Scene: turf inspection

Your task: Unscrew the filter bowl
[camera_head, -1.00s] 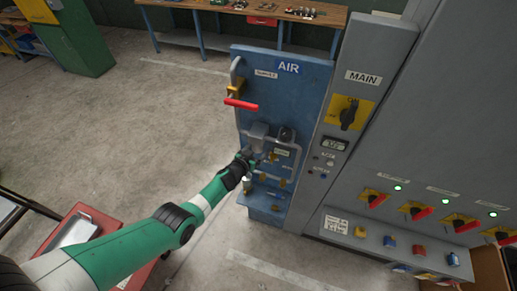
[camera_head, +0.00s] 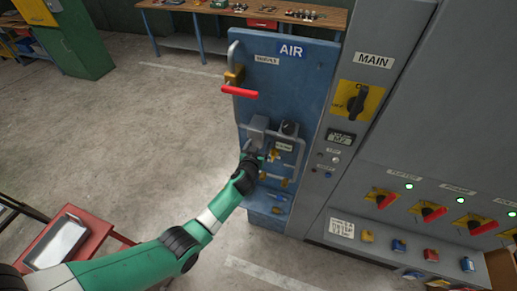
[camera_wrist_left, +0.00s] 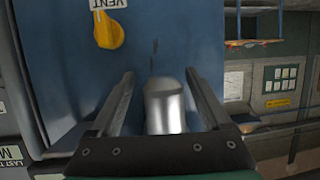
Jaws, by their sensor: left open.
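The filter bowl (camera_wrist_left: 165,108) is a pale, silvery cylinder in the left wrist view. My left gripper (camera_wrist_left: 160,74) is open, with one finger on each side of the bowl. I cannot tell whether either finger touches it. In the head view my left gripper (camera_head: 254,161) is at the blue AIR panel (camera_head: 280,85), just below a grey block (camera_head: 257,127). The gripper and wrist hide the bowl there. My right gripper is not in view.
A red-handled valve (camera_head: 240,92) sits above on the panel. A dark round knob (camera_head: 289,128) and pipes are close beside the gripper. A yellow VENT knob (camera_wrist_left: 108,32) shows in the left wrist view. The grey MAIN cabinet (camera_head: 385,110) stands at right; open floor lies left.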

